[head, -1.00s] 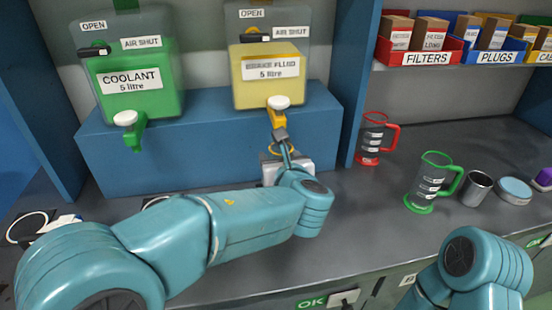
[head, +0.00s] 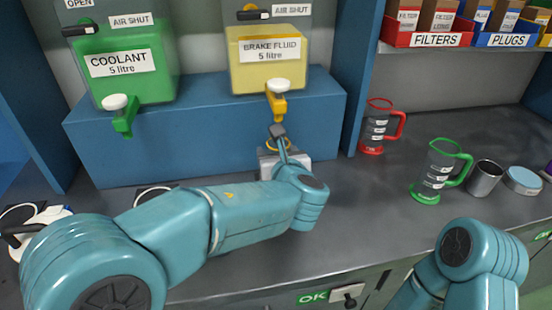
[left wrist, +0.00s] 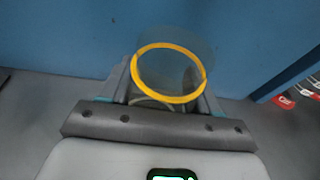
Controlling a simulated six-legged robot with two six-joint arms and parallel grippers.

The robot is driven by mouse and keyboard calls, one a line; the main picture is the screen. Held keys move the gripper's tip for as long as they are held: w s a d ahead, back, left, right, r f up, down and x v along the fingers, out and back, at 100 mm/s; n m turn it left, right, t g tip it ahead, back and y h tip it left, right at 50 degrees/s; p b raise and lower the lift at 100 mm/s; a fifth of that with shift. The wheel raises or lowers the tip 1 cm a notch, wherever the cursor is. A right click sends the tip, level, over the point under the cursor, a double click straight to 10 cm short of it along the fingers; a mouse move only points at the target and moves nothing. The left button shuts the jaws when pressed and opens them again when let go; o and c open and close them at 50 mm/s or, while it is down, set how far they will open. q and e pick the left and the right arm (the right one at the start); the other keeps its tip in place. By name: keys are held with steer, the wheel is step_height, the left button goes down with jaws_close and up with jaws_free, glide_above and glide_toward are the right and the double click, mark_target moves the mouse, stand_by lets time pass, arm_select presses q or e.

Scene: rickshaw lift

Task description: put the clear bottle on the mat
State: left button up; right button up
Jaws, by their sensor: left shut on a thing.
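My left gripper (head: 281,150) is shut on a clear, yellow-rimmed container (left wrist: 170,75) in front of the blue stand. In the left wrist view its open round top faces the camera between the fingers; its lower part is hidden. No plain clear bottle shows elsewhere. A dark pad with a white ring (head: 152,193) lies partly behind my left arm; I cannot tell if it is the mat. My right gripper is out of view.
Coolant (head: 125,65) and brake fluid (head: 270,60) tanks stand on the blue stand (head: 200,140). A red jug (head: 374,128), a green jug (head: 436,172), a metal cup (head: 484,178) and a round tin (head: 523,180) stand at right. The middle bench is clear.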

arm_select(q)
steer(key=shift+s+r, duration=0.1)
steer(key=shift+r, duration=0.05)
steer(key=shift+f, duration=0.25)
steer(key=o, duration=1.1)
steer(key=shift+o, duration=0.2)
steer(key=shift+r, duration=0.1)
steer(key=shift+r, duration=0.15)
steer(key=v, duration=1.1)
steer(key=shift+s+r, duration=0.15)
steer(key=shift+s, duration=0.25)
steer(key=shift+d, duration=0.1)
